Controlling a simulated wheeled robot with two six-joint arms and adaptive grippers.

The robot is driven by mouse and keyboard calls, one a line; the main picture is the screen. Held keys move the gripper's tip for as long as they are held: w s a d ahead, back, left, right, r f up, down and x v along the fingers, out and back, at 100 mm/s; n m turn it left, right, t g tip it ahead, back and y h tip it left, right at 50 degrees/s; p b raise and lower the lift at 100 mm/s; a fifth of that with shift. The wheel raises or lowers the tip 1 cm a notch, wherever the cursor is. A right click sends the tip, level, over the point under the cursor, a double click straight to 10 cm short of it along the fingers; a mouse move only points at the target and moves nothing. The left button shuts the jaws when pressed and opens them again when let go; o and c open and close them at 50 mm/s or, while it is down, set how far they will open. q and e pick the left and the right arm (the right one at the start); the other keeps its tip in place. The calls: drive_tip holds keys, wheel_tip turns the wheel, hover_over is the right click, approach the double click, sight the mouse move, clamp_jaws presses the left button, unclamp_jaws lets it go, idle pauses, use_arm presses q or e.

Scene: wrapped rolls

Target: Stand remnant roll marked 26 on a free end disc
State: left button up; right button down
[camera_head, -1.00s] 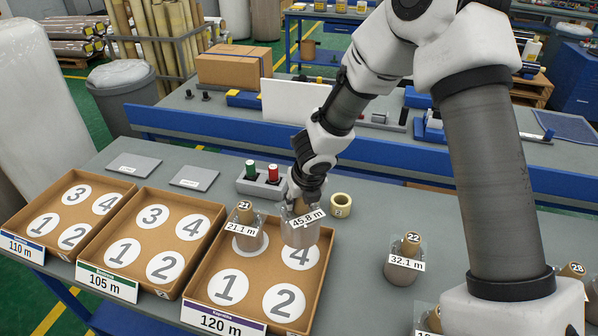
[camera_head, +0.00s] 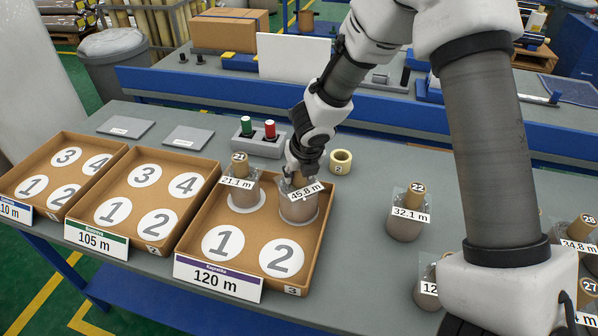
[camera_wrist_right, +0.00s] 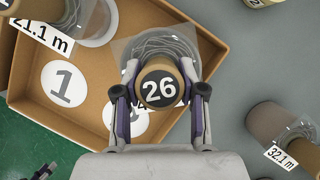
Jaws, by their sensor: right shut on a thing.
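The roll marked 26 (camera_wrist_right: 158,88), tagged 45.8 m (camera_head: 305,190), stands upright at disc 4 in the 120 m tray (camera_head: 196,273). My right gripper (camera_head: 298,172) is shut on its brown core from above; the fingers also show on both sides of the core in the right wrist view (camera_wrist_right: 158,98). The roll covers most of disc 4; a pale edge shows around its base. The roll marked 21 (camera_head: 240,185), tagged 21.1 m, stands to its left at disc 3. Disc 1 (camera_head: 223,243) and disc 2 (camera_head: 281,258) are bare. My left gripper is not in view.
The 105 m tray (camera_head: 98,238) and a 110 m tray (camera_head: 20,212) stand to the left with bare discs. The roll marked 22 (camera_head: 407,220) and other rolls stand right. A tape ring (camera_head: 340,162) and a holder with green and red items (camera_head: 258,143) are behind the tray.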

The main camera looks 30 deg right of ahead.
drive_tip(key=shift+w+d+f, duration=0.1)
drive_tip(key=shift+w+f, duration=0.05)
drive_tip(key=shift+w, duration=0.05)
drive_tip(key=shift+s, duration=0.15)
drive_tip(key=shift+f+b, duration=0.3)
idle(0.4)
drive_tip(key=c, duration=0.6)
unclamp_jaws()
drive_tip(key=v, duration=1.2)
